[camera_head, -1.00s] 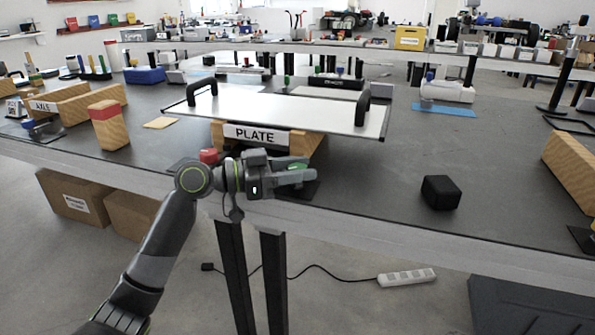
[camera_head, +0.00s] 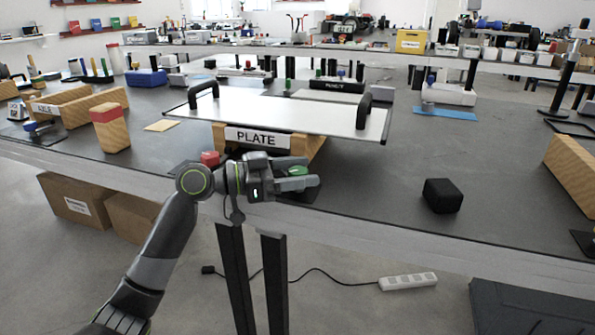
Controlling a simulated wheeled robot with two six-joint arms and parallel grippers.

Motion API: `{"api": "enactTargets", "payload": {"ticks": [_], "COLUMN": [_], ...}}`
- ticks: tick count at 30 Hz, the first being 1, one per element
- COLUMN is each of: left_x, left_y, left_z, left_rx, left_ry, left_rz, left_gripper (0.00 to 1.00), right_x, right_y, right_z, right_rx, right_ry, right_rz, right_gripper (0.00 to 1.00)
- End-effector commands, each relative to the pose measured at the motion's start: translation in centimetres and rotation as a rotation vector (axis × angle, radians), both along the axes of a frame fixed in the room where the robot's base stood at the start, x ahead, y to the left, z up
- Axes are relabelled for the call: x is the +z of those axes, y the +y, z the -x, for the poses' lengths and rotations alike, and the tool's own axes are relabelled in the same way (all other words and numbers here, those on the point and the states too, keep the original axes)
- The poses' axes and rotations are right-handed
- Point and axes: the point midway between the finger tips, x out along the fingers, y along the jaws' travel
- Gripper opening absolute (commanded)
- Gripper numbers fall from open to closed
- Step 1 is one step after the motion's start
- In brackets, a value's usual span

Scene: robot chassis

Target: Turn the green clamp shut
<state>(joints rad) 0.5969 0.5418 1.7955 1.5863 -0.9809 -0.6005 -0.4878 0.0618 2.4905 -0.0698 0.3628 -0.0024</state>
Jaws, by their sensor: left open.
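The green clamp (camera_head: 297,171) shows as a small green part near the table's front edge, in front of the plate stand. My left gripper (camera_head: 305,177) reaches it from the left, with its fingers open on either side of the green part. Whether the fingers touch it cannot be told. The clamp's dark base (camera_head: 304,196) shows partly below the fingers; the rest is hidden by my gripper. A red part (camera_head: 210,158) sits left of it, just behind my left wrist. My right gripper is not in view.
A white plate with black handles (camera_head: 285,112) lies on a wooden stand labelled PLATE (camera_head: 258,137) just behind the clamp. A black block (camera_head: 442,195) stands to the right. A red-topped wooden block (camera_head: 110,130) stands at left. The table between clamp and black block is clear.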

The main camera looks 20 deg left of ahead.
Motion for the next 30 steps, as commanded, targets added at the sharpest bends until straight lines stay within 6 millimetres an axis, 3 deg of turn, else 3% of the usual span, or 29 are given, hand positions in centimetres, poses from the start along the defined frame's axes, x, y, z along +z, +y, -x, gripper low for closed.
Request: {"api": "enactTargets", "payload": {"ticks": [11, 30], "left_x": [-0.1, -0.2], "left_y": [1.3, 10.1], "left_z": [0.7, 5.9], "left_rx": [0.002, 0.003], "left_ry": [0.001, 0.004], "left_rz": [-0.003, -0.006], "left_gripper": [0.59, 0.59], "right_x": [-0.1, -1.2], "right_y": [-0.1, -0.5], "right_z": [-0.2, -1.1], "right_rx": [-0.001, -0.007], "right_ry": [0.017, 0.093], "right_rz": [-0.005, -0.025], "right_gripper": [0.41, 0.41]}}
